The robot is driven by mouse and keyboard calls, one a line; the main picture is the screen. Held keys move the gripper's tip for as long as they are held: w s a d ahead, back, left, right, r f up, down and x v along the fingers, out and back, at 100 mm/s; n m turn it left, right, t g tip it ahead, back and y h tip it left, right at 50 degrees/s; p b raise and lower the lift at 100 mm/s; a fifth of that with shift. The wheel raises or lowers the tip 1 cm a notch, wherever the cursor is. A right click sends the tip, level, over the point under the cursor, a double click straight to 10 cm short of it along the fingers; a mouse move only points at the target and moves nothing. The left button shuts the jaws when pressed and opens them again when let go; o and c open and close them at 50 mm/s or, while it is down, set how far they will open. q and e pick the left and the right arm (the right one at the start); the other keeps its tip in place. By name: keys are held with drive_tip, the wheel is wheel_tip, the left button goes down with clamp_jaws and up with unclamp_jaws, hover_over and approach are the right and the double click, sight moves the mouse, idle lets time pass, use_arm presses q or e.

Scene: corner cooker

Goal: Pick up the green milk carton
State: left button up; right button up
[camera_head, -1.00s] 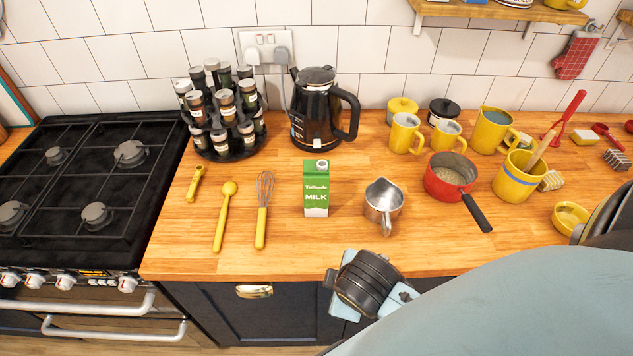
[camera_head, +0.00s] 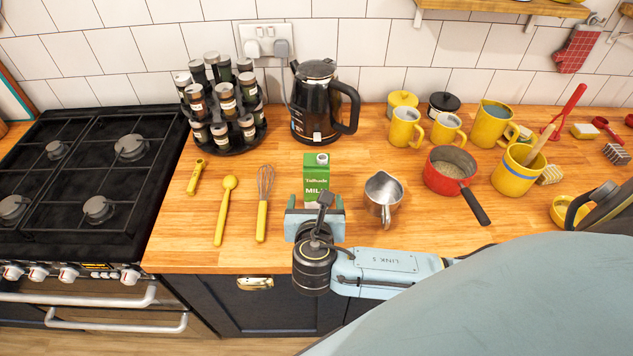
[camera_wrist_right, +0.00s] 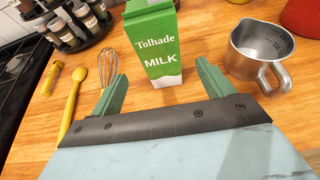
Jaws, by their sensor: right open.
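The green milk carton (camera_head: 316,176) stands upright on the wooden counter, between a whisk and a metal jug. Its lower part is hidden behind my right gripper in the head view. My right gripper (camera_head: 315,203) is just in front of the carton on the near side. In the right wrist view the two green fingers (camera_wrist_right: 160,88) are spread wide and point at the carton (camera_wrist_right: 152,45), which stands beyond and between the fingertips. Nothing is held between the fingers. My left gripper is not in view.
The metal jug (camera_head: 383,195) stands close to the carton's right. The whisk (camera_head: 263,200) and a yellow spoon (camera_head: 225,210) lie to its left. A black kettle (camera_head: 318,100) stands behind it. A red saucepan (camera_head: 449,172) is further right.

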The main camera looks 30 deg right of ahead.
sight(316, 162)
drive_tip(key=x, duration=0.9)
drive_tip(key=shift+w, duration=0.1)
drive_tip(key=shift+r, duration=0.1)
drive_tip(key=c, duration=1.3)
wheel_tip(316, 162, up, 10)
drive_tip(key=shift+r+p, duration=0.1)
drive_tip(key=shift+p, duration=0.4)
drive_tip(key=o, duration=0.6)
drive_tip(key=c, duration=0.7)
